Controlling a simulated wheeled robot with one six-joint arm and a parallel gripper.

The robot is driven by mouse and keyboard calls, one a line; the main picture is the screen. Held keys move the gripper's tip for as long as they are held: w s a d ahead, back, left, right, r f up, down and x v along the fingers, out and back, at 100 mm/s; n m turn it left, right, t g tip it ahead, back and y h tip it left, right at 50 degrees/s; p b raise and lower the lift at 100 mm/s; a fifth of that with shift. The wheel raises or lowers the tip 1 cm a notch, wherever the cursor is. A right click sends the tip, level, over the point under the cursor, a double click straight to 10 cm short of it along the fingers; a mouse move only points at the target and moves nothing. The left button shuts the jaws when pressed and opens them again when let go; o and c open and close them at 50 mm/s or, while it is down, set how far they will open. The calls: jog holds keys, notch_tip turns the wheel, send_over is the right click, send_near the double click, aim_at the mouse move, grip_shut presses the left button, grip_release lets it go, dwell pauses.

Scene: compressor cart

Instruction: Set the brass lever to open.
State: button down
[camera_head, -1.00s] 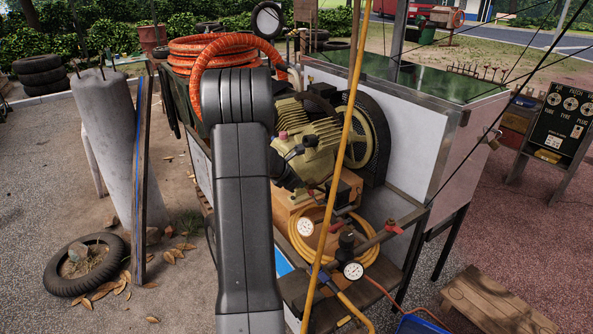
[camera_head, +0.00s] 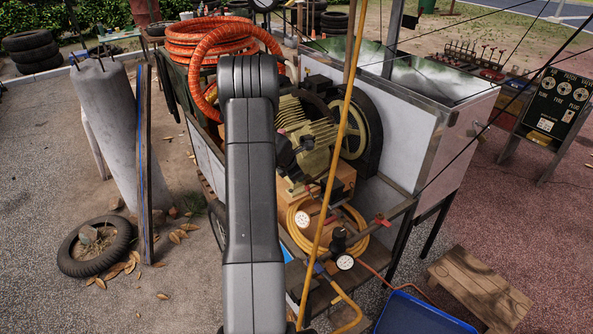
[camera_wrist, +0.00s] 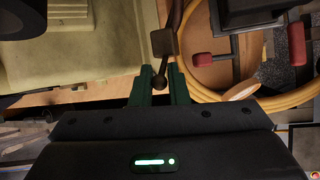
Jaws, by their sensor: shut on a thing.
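In the wrist view, the two green fingers of my gripper (camera_wrist: 161,86) stand on either side of a dark, ball-ended lever. I take this to be the brass lever (camera_wrist: 164,44), though it looks dull brown here. Its ball end sits between the fingertips, and its upper part meets a small brown block and a pipe running up the picture. My gripper is shut on it. In the head view my own arm hides the gripper and the lever. The compressor (camera_head: 308,135) shows just right of my arm on the cart.
Red-handled valves (camera_wrist: 205,60) and a coiled yellow hose (camera_wrist: 255,86) lie close right of the lever. A blue bin (camera_head: 425,318) and wooden stool (camera_head: 478,288) stand lower right.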

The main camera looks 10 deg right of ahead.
dwell(0.4)
jog(key=c, duration=1.5)
grip_release()
jog(key=shift+r, duration=0.1)
jog(key=v, duration=1.3)
jog(key=shift+s+a+r+b, duration=0.1)
jog(key=shift+s+r+b, duration=0.05)
jog(key=shift+r+b, duration=0.15)
jog(key=x, duration=1.4)
jog(key=shift+p, duration=0.3)
jog(key=shift+r, duration=0.1)
